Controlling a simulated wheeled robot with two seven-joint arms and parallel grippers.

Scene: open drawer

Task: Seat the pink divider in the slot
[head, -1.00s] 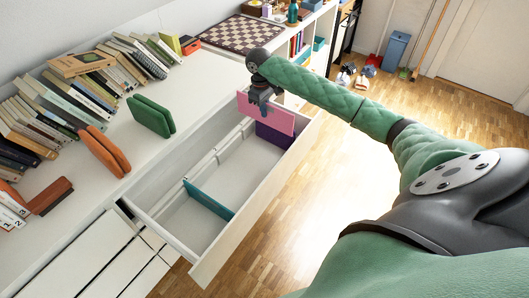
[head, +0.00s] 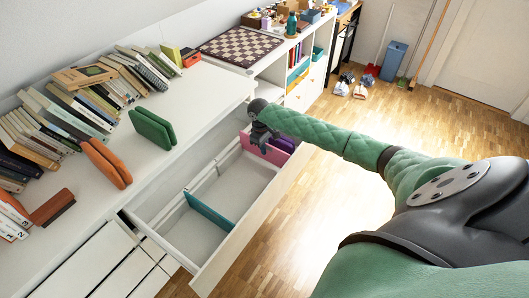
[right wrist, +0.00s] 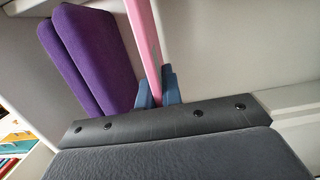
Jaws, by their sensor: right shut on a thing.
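The pink divider (head: 262,152) is down inside the far end of the open drawer, between its walls. My right gripper (head: 263,138) is shut on its upper edge. In the right wrist view, the divider (right wrist: 145,45) is a thin pink strip between the blue fingertips (right wrist: 158,92). Whether its ends sit in a slot is hidden. Purple paired slabs (right wrist: 92,55) stand beside it, apart from it in the wrist view; in the head view they show just behind it (head: 283,145). My left gripper is not in view.
The open drawer (head: 232,247) has a teal divider (head: 208,211) across its nearer part. The drawer's middle is empty.

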